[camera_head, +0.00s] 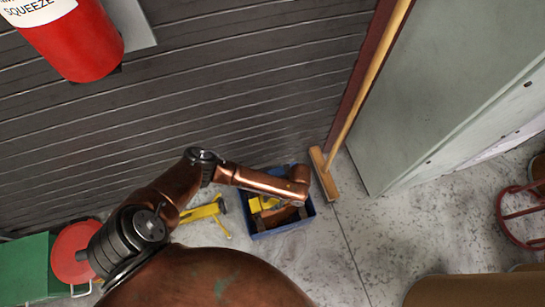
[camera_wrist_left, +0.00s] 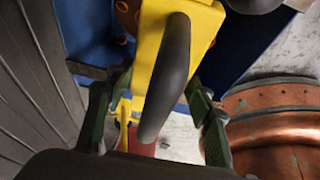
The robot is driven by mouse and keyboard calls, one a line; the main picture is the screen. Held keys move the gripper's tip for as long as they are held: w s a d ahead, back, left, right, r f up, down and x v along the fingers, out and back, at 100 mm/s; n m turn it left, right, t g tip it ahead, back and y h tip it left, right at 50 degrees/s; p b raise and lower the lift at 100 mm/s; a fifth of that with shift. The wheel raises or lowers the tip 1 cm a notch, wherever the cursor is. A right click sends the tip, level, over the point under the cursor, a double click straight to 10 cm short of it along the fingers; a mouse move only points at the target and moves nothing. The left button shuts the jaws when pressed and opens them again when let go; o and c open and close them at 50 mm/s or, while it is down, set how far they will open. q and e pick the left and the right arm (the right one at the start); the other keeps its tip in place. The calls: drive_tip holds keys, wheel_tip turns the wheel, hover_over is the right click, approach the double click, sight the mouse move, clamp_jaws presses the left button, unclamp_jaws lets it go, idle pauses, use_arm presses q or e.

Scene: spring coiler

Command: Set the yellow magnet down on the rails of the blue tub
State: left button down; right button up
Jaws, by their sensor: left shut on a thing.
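The blue tub (camera_head: 263,234) stands on the floor by the grey wall, with dark items inside that I cannot make out. The yellow magnet (camera_head: 258,204) is at the tub's opening in the head view. In the left wrist view the magnet (camera_wrist_left: 161,68) shows as a yellow body with a thick dark handle, with the blue tub (camera_wrist_left: 238,43) behind it. My left gripper (camera_wrist_left: 157,98) is shut on the magnet, one finger on each side. A dark bar lies by the blue wall at left. I cannot tell whether the magnet touches the rails. My right gripper is not in view.
A yellow tool (camera_head: 203,212) lies on the floor left of the tub. A broom (camera_head: 325,172) leans close on its right, beside a grey cabinet (camera_head: 440,100). A red round thing (camera_head: 76,250) and green box (camera_head: 25,265) stand at left.

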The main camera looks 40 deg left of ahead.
use_arm(q)
drive_tip(key=c, duration=1.2)
unclamp_jaws()
drive_tip(key=shift+r, duration=0.1)
drive_tip(key=o, duration=0.3)
drive_tip(key=shift+o, duration=0.2)
drive_tip(key=v, duration=1.2)
drive_tip(key=shift+d, duration=0.1)
